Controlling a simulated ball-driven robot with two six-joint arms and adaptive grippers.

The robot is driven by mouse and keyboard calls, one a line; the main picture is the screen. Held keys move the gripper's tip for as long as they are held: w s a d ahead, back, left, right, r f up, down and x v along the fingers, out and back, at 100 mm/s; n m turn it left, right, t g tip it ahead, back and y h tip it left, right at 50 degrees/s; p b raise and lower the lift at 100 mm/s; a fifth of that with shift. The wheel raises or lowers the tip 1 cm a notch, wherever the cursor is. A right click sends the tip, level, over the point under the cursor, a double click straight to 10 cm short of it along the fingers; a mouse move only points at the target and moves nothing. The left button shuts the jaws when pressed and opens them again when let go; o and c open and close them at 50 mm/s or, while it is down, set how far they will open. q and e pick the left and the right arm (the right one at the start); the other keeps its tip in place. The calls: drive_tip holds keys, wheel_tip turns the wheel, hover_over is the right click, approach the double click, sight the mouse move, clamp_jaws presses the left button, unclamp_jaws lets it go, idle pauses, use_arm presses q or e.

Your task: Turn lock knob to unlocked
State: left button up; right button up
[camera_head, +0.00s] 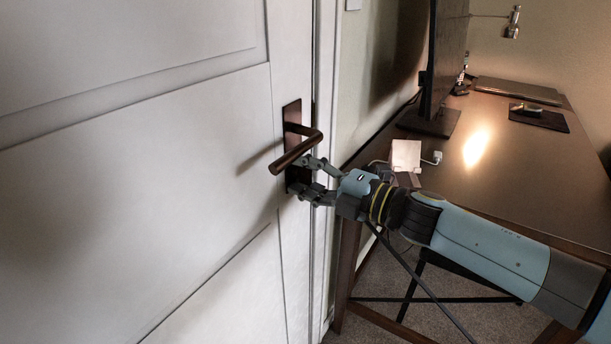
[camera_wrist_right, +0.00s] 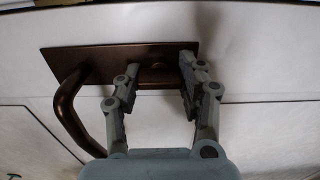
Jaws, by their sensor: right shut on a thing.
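A white door (camera_head: 150,150) fills the left of the head view. It carries a dark bronze plate (camera_head: 292,113) with a lever handle (camera_head: 292,156). My right gripper (camera_head: 298,176) is at the lower part of the plate, just below the lever. In the wrist view its two fingers (camera_wrist_right: 160,66) stand on either side of the small bronze lock knob (camera_wrist_right: 157,66) and are shut on it. The fingers partly hide the knob, and I cannot tell which way it is turned. The lever also shows in the wrist view (camera_wrist_right: 68,108), left of the fingers. My left gripper is not in view.
A brown desk (camera_head: 500,170) stands right of the door, under my right arm. The lever juts out close above the gripper.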

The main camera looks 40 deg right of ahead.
drive_tip(key=o, duration=1.2)
drive_tip(key=shift+s, duration=0.1)
drive_tip(key=v, duration=1.1)
drive_tip(key=shift+s+d+f, duration=0.1)
drive_tip(key=shift+s+d, duration=0.1)
drive_tip(key=shift+s, duration=0.15)
